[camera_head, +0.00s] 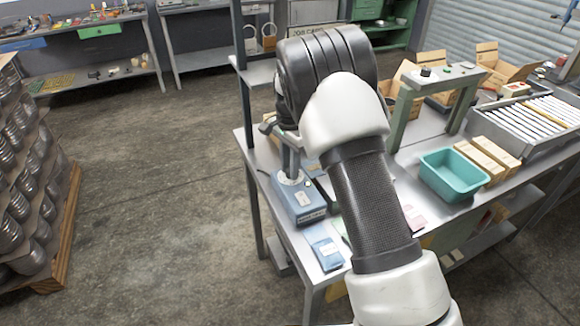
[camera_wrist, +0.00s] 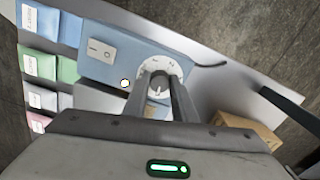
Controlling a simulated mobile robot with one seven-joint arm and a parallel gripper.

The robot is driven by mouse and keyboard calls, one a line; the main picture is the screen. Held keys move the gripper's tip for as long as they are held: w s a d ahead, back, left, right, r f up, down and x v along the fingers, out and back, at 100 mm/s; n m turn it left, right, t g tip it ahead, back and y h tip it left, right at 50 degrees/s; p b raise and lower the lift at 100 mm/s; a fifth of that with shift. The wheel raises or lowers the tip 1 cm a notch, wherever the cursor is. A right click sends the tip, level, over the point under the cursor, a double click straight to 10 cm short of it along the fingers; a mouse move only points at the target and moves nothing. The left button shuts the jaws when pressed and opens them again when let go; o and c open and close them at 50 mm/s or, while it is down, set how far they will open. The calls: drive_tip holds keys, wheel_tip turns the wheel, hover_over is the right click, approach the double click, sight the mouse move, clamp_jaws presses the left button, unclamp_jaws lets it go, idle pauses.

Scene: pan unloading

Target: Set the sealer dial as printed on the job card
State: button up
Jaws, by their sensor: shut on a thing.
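The sealer is a blue box (camera_head: 303,205) on the near left part of the metal bench. It also shows in the wrist view (camera_wrist: 105,68), with a white rocker switch and a small lit yellow lamp. Its round white dial (camera_wrist: 160,63) has marks around the rim, too small to read, and a grey knob in the middle. My gripper (camera_wrist: 159,88) is over the dial, its two fingers shut on the knob from either side. In the head view my arm hides much of the gripper. A sign at the back (camera_head: 308,30) seems to read "JOB CARD"; no printed setting is legible.
Labelled blue, green, grey and pink packets (camera_wrist: 40,68) lie beside the sealer. A teal bin (camera_head: 453,176), cardboard boxes and a roller tray (camera_head: 530,122) stand farther right on the bench. A green-grey frame (camera_head: 405,115) rises behind my arm.

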drive_tip(key=shift+r, duration=0.1)
drive_tip(key=o, duration=1)
drive_tip(key=shift+o, duration=0.2)
wheel_tip(320, 180, up, 17)
drive_tip(key=shift+r, duration=0.2)
